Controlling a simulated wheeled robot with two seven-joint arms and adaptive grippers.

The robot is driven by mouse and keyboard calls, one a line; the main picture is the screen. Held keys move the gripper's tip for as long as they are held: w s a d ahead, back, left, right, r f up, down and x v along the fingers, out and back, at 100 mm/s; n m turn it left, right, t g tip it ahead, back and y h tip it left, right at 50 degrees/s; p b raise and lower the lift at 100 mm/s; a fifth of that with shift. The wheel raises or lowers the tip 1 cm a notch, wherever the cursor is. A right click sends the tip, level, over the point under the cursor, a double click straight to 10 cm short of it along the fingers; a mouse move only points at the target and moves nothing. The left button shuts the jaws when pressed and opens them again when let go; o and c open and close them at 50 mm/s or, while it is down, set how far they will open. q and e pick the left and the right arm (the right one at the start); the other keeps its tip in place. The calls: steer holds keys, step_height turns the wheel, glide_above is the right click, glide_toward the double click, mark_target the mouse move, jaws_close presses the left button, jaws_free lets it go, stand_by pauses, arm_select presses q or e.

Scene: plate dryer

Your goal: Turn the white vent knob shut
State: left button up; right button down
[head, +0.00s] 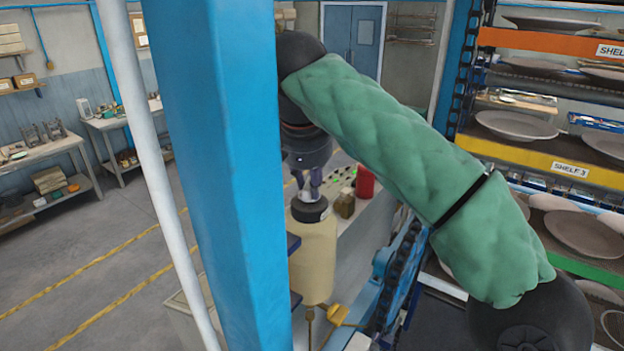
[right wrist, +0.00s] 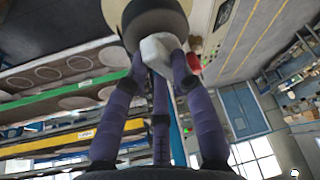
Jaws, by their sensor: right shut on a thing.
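The white vent knob (right wrist: 158,47) shows in the right wrist view, on the dark cap (right wrist: 155,17) of a cream tank (head: 313,262). My right gripper (head: 308,188) comes down on the cap from above in the head view. Its purple fingers are closed around the knob in the right wrist view and partly cover it. In the head view the knob is too small and covered to make out clearly. My left gripper is not in view.
A blue post (head: 222,180) stands close left of the tank. A rack with plates on shelves (head: 575,170) fills the right side.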

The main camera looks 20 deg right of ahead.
steer(key=shift+w+a+f+m+g+h, duration=0.1)
steer(key=shift+m+g+h, duration=0.2)
steer(key=shift+m, duration=0.8)
steer(key=shift+a+f+m+g+h, duration=0.1)
steer(key=shift+m+g+h, duration=0.2)
steer(key=shift+m, duration=0.8)
steer(key=c, duration=1)
jaws_free()
steer(key=shift+c, duration=0.2)
steer(key=shift+d, duration=0.15)
steer(key=shift+r, duration=0.15)
